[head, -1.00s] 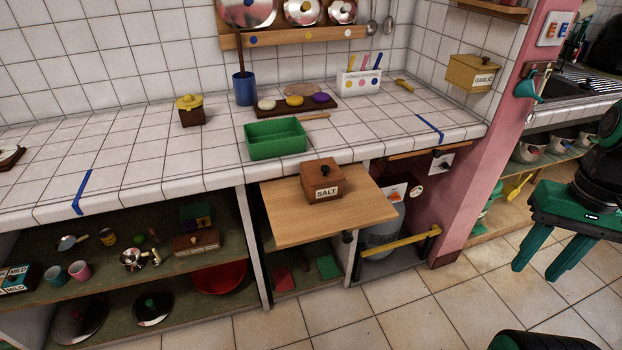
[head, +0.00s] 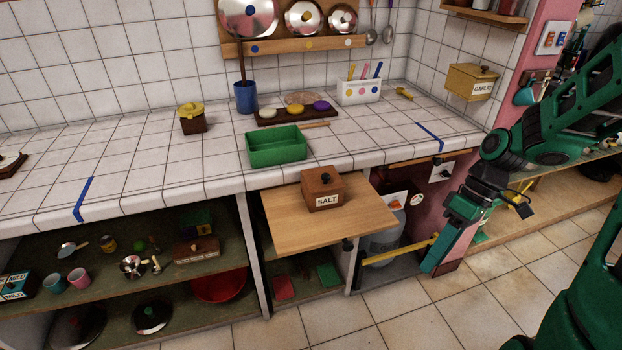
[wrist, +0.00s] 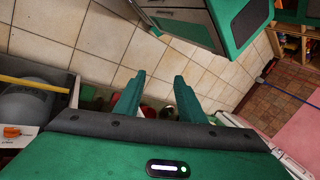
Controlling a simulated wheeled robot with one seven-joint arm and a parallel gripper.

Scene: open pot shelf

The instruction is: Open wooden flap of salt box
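The brown wooden salt box (head: 324,190) sits on a pull-out wooden board below the counter edge in the head view. My gripper (head: 430,265) is to the right of the box and board, lower than the counter, pointing down toward the floor. In the wrist view its two green fingers (wrist: 160,78) stand apart with nothing between them. The salt box does not show in the wrist view.
The wooden board (head: 370,218) juts out over the open shelf. A yellow bar (head: 400,250) and a grey gas cylinder (head: 384,242) are below, close to my gripper. A green tray (head: 277,148) stands on the counter above. The floor in front is clear.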

